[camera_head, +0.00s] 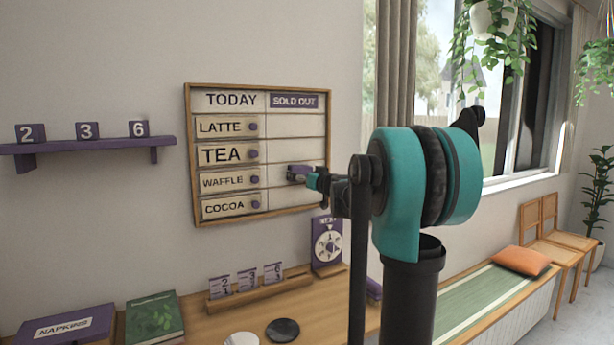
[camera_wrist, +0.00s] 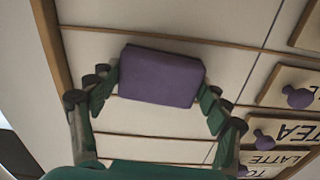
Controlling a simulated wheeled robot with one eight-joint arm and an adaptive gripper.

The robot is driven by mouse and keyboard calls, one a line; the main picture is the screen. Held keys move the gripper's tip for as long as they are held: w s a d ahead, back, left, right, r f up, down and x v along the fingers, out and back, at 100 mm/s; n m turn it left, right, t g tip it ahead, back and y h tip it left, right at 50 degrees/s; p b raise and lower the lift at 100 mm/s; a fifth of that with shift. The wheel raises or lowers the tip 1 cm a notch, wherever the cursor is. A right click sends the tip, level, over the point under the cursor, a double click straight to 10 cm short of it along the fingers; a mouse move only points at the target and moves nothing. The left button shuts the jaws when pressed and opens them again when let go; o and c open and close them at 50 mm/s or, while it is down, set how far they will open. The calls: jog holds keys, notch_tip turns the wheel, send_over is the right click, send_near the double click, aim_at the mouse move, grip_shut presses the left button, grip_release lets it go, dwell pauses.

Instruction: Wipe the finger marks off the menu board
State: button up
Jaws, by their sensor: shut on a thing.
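The menu board (camera_head: 296,208) hangs on the wall, with a wooden frame, a TODAY heading and a purple SOLD OUT heading. Plates for LATTE, TEA, WAFFLE and COCOA fill its left column. My gripper (camera_head: 313,179) is at the board's right column, level with the WAFFLE row. In the wrist view my gripper (camera_wrist: 160,88) is shut on a purple block (camera_wrist: 160,76), one finger at each end. The block also shows in the head view (camera_head: 297,171), at or very close to the board face. I cannot make out finger marks. My arm stands just right of the board.
Below is a wooden counter (camera_head: 205,325) with a card rack (camera_head: 262,291), a purple dial sign (camera_head: 327,246), a green book (camera_head: 155,318), a purple napkin box (camera_head: 65,328) and two small discs. A purple shelf (camera_head: 90,145) with number blocks is left of the board.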

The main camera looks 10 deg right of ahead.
jog(key=shift+s+a, duration=0.25)
jog(key=shift+a, duration=0.6)
jog(key=shift+s+a, duration=0.2)
jog(key=shift+a, duration=0.6)
jog(key=shift+s+a, duration=0.25)
jog(key=shift+a, duration=0.6)
jog(key=shift+v, duration=2.95)
jog(key=v, duration=0.3)
